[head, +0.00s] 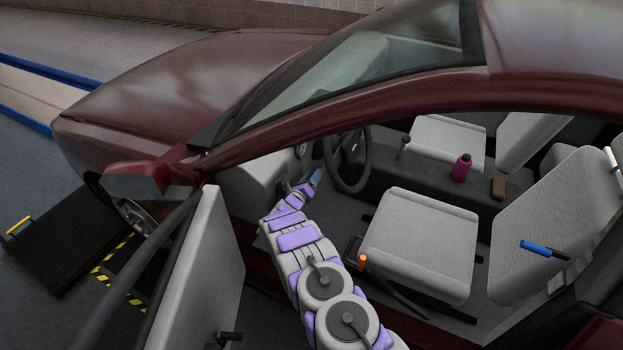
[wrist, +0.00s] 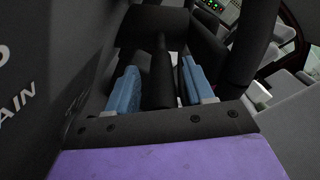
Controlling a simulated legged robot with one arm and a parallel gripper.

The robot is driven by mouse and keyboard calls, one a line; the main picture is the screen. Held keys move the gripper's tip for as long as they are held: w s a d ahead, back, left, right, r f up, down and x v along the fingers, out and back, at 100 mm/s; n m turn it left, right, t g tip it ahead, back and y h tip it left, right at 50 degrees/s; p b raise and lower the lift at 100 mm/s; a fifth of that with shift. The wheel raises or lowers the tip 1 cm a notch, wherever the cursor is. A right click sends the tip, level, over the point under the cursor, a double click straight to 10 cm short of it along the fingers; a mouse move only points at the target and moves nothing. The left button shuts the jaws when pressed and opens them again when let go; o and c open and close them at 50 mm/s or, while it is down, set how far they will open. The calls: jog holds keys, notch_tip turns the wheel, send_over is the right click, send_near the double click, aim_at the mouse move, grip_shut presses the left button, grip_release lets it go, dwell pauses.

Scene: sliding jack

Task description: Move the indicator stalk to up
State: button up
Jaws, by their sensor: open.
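My gripper (wrist: 162,88) is open, with its two blue fingers apart on either side of a dark, rod-like stalk (wrist: 160,72), which looks like the indicator stalk. The stalk's near end lies between the fingers, and I cannot tell whether either finger touches it. In the head view my gripper (head: 314,181) is inside the car, by the dashboard and just left of the steering wheel (head: 348,162). The stalk cannot be made out in the head view. The wheel's dark rim (wrist: 250,50) rises close to the right finger in the wrist view.
My arm reaches through the open doorway, between the open door (head: 205,270) and the driver's seat (head: 420,245). An orange-topped lever (head: 362,262) stands by the seat. A dark panel with lettering (wrist: 35,70) is close on the left.

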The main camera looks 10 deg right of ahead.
jog(key=shift+c, duration=0.4)
grip_shut()
